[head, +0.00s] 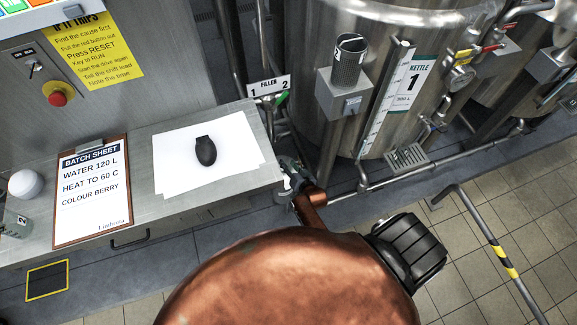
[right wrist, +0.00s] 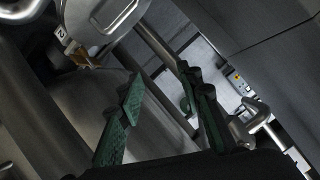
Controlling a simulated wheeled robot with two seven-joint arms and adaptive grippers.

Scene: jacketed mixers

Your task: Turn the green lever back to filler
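The green lever (head: 281,99) shows small in the head view, just below the white FILLER sign (head: 269,86) marked 1 and 2, on pipework beside the kettle. My right gripper (head: 287,165) is below the lever and apart from it, by the bench's right corner. In the right wrist view its two green-padded fingers (right wrist: 160,85) stand wide apart with nothing held between them. I cannot make out the lever for certain there. A tag marked 2 (right wrist: 61,33) shows at the upper left of that view. My left gripper is not in view.
The steel kettle (head: 385,60) and its grey post box (head: 343,92) stand to the right of the lever. The bench (head: 225,122) at left holds white paper (head: 178,160), a dark oval object (head: 206,151) and a batch sheet clipboard (head: 92,195). A pipe rail (head: 480,225) stands at right.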

